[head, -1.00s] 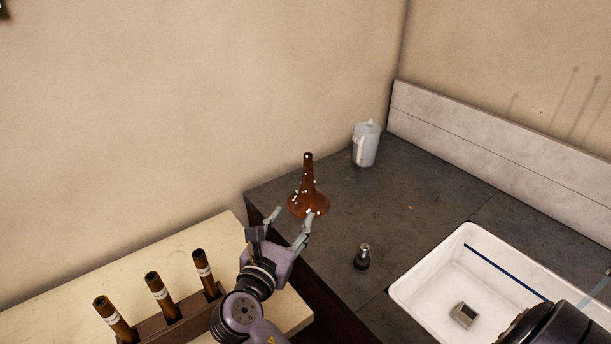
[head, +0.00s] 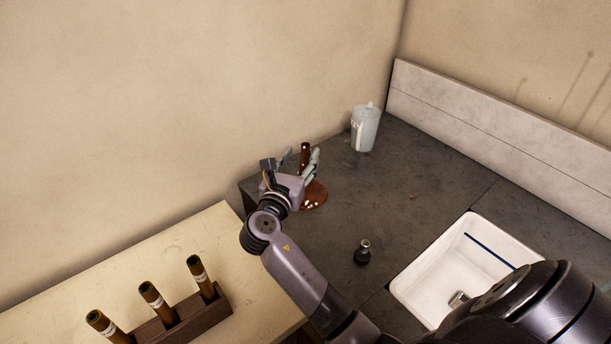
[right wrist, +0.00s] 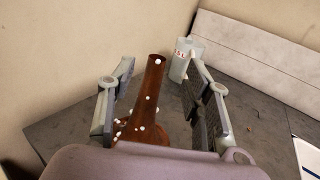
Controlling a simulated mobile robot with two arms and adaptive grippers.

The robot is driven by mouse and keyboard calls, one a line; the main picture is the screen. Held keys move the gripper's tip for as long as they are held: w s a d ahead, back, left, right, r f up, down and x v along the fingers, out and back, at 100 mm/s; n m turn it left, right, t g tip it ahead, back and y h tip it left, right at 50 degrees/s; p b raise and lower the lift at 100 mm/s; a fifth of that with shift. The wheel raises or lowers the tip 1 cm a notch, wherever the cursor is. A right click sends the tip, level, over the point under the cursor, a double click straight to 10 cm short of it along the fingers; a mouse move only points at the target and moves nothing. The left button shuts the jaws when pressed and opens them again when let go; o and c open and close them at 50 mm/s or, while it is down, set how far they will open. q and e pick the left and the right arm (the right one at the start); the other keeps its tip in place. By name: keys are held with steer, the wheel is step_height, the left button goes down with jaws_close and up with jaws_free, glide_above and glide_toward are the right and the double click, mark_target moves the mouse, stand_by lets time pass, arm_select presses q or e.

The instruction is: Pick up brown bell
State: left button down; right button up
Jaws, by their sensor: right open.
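The brown bell (head: 316,197) stands upright, flared end down, on the dark counter (head: 400,185) near its left corner. White specks dot its surface. My right gripper (head: 301,158) is open and reaches over the bell's near side, with its fingers on either side of the narrow upper part. In the right wrist view the bell (right wrist: 151,95) rises between the two open fingers (right wrist: 160,105), with a visible gap on the right. Its lower flare is partly hidden by the gripper body. My left gripper is not in view.
A pale lidded jug (head: 366,128) stands behind the bell to the right. A small dark bottle (head: 362,254) and a white sink (head: 415,285) are nearer on the right. A rack (head: 180,318) with brown tubes sits on the cream table (head: 60,300).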

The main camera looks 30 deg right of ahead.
mark_target(304, 149)
steer(key=shift+w+d+p, duration=0.3)
steer(key=shift+w+d, duration=0.15)
steer(key=shift+d, duration=0.05)
steer(key=p+x, duration=0.1)
steer(key=x, duration=0.2)
steer(key=shift+w+d+f, duration=0.15)
steer(key=shift+w+f, duration=0.05)
steer(key=shift+w, duration=0.15)
steer(key=shift+w+d, duration=0.1)
steer(key=shift+d, duration=0.15)
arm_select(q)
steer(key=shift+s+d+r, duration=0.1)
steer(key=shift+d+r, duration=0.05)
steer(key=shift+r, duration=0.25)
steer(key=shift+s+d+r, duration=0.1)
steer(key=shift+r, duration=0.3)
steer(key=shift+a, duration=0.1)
arm_select(e)
steer(key=shift+a, duration=0.1)
steer(key=shift+c, duration=0.2)
steer(key=shift+c, duration=0.7)
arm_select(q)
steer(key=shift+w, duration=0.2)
arm_select(e)
jaws_close()
